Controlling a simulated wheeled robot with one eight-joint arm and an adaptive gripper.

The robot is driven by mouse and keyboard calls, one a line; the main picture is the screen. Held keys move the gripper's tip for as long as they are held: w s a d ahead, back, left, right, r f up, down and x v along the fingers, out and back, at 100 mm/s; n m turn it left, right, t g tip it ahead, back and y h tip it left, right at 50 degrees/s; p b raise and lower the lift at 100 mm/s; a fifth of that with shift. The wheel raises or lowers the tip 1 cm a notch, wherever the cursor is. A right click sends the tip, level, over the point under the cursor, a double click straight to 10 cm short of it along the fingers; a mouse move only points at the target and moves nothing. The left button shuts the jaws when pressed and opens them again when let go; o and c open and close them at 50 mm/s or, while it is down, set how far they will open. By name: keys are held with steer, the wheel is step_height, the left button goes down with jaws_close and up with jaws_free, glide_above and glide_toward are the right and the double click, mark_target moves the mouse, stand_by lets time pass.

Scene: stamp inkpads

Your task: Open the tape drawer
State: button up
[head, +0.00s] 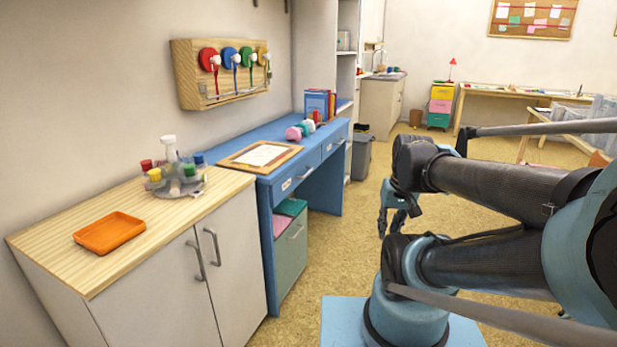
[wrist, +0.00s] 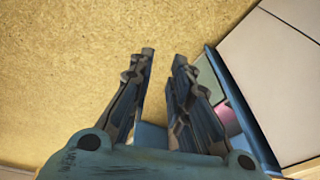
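The blue desk (head: 250,141) stands along the left wall with two drawers in its front. The near drawer (head: 294,181) has a small white label and a metal handle (head: 305,173). The far drawer (head: 334,148) also has a metal handle. Both look shut. The label text is too small to read, so I cannot tell which is the tape drawer. My gripper (head: 391,224) hangs over the floor, to the right of the desk and apart from it. In the wrist view my gripper (wrist: 164,56) points down, fingers apart, with nothing between them.
A white cabinet (head: 160,295) with an orange tray (head: 109,233) and a stamp carousel (head: 173,176) adjoins the desk. A green drawer unit (head: 291,247) stands under the desk. A grey bin (head: 361,155) stands beyond it. Floor (head: 330,255) before the desk is clear.

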steer(key=w+a+r+m+y, duration=0.1)
steer(key=w+a+r+y, duration=0.15)
steer(key=w, duration=0.65)
steer(key=w+a+r+y, duration=0.15)
steer(key=w+a, duration=0.25)
steer(key=w, duration=0.4)
steer(key=w+a+r+m+y, duration=0.1)
steer(key=w+a+y, duration=0.2)
steer(key=w, duration=0.6)
steer(key=m+t+y, duration=0.2)
steer(key=t+y, duration=0.1)
steer(key=y, duration=0.4)
glide_toward(308, 173)
steer(key=x, duration=0.7)
steer(key=w+x, duration=0.1)
steer(key=x, duration=0.2)
steer(key=shift+f, duration=0.25)
steer(key=shift+c, duration=0.5)
